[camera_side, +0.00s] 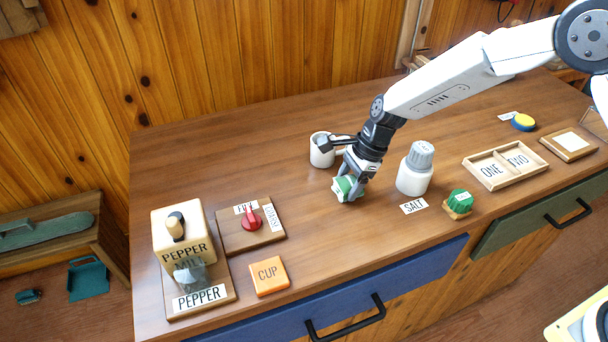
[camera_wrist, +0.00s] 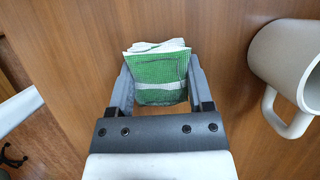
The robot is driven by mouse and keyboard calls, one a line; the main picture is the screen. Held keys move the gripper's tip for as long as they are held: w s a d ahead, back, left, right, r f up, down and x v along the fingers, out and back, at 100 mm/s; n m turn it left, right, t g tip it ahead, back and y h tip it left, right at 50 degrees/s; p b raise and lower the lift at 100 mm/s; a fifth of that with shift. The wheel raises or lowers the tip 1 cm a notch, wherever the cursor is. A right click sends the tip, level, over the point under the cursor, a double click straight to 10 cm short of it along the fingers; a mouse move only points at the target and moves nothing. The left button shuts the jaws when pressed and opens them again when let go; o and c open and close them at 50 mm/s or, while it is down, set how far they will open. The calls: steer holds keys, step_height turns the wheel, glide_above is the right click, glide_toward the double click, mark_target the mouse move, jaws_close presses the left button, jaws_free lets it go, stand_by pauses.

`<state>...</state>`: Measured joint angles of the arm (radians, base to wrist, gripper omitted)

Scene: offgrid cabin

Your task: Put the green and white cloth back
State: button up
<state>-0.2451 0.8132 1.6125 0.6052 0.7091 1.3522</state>
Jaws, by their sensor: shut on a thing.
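The green and white cloth (camera_side: 344,189) is a small folded bundle near the middle of the wooden counter. It also shows in the wrist view (camera_wrist: 160,72), with green checked faces and white folds at its far edge. My gripper (camera_side: 352,178) points down and is shut on the cloth, with one finger on each side of it in the wrist view. The cloth is at or just above the counter; I cannot tell if it touches.
A white mug (camera_side: 321,152) stands close behind the cloth, and a white shaker (camera_side: 413,176) stands to its right beside a SALT label (camera_side: 413,206). A green block (camera_side: 459,200), a divided ONE/TWO tray (camera_side: 480,177), an orange CUP tile (camera_side: 269,276) and a pepper box (camera_side: 184,236) also occupy the counter.

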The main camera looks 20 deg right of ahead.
steer(key=shift+f, duration=0.2)
steer(key=o, duration=1.1)
steer(key=shift+r, duration=0.1)
steer(key=v, duration=1.2)
steer(key=shift+s+d, duration=0.1)
steer(key=shift+d, duration=0.05)
steer(key=s+d+f+n+t+h, duration=0.1)
steer(key=s+d+n+h, duration=0.1)
steer(key=s+d+n, duration=0.5)
steer(key=s+d+f+n+t+h, duration=0.1)
steer(key=s+d+f+n+h, duration=0.1)
steer(key=s+d+n, duration=0.5)
steer(key=shift+s+n+t, duration=0.3)
steer(key=shift+s+n, duration=1.7)
steer(key=shift+s, duration=0.95)
